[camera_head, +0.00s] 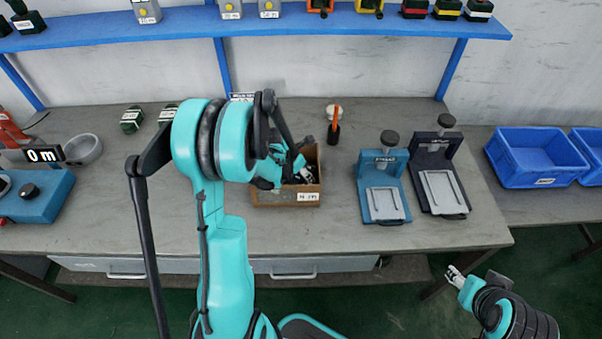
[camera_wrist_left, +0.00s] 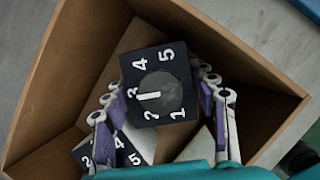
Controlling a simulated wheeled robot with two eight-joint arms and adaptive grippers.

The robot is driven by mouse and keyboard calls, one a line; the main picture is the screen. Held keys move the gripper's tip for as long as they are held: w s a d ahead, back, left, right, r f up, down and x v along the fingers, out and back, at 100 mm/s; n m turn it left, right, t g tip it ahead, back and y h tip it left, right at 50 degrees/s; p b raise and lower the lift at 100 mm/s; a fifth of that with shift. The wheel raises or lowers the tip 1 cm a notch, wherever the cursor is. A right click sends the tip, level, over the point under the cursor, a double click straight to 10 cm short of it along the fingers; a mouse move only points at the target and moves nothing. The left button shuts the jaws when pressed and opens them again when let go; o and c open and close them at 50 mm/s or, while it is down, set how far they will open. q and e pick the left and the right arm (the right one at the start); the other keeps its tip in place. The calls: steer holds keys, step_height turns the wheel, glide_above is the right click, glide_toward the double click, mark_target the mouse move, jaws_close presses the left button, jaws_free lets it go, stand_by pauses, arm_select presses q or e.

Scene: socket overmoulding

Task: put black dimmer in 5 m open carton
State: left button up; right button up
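A black dimmer (camera_wrist_left: 158,84) with a round dial and white numbers is between the fingers of my left gripper (camera_wrist_left: 162,105), which look closed on its sides. It is over the inside of an open brown carton (camera_wrist_left: 77,55). A second black dimmer (camera_wrist_left: 84,154) lies low in the carton, partly hidden by a finger. In the head view the carton (camera_head: 265,199) stands on the bench with a white label on its front, and my left gripper (camera_head: 290,170) reaches into its top. My right gripper (camera_head: 455,275) is empty, low at the right, off the bench; its opening is unclear.
A blue press (camera_head: 383,190) and a dark press (camera_head: 440,180) stand right of the carton. An orange-handled tool (camera_head: 334,128) stands behind it. Blue bins (camera_head: 540,157) are at far right. A blue shelf (camera_head: 350,22) runs along the back. The bench left of my left arm has free room.

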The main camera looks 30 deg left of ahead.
arm_select(q)
steer(key=o, duration=0.3)
steer(key=shift+r, duration=0.15)
steer(key=p+v, duration=0.4)
steer(key=v, duration=0.7)
steer(key=s+d+r+m+t, duration=0.1)
steer(key=s+d+r+m, duration=0.3)
steer(key=m, duration=0.7)
steer(key=s+d+r+m+t, duration=0.1)
steer(key=s+d+r+m, duration=0.2)
steer(key=s+d+m, duration=0.3)
steer(key=s+d+r+m+y, duration=0.1)
steer(key=s+d+r+m, duration=0.3)
steer(key=m, duration=1.2)
steer(key=s+d, duration=0.1)
steer(key=d, duration=0.1)
steer(key=shift+d+r+t, duration=0.3)
steer(key=shift+r+t, duration=0.1)
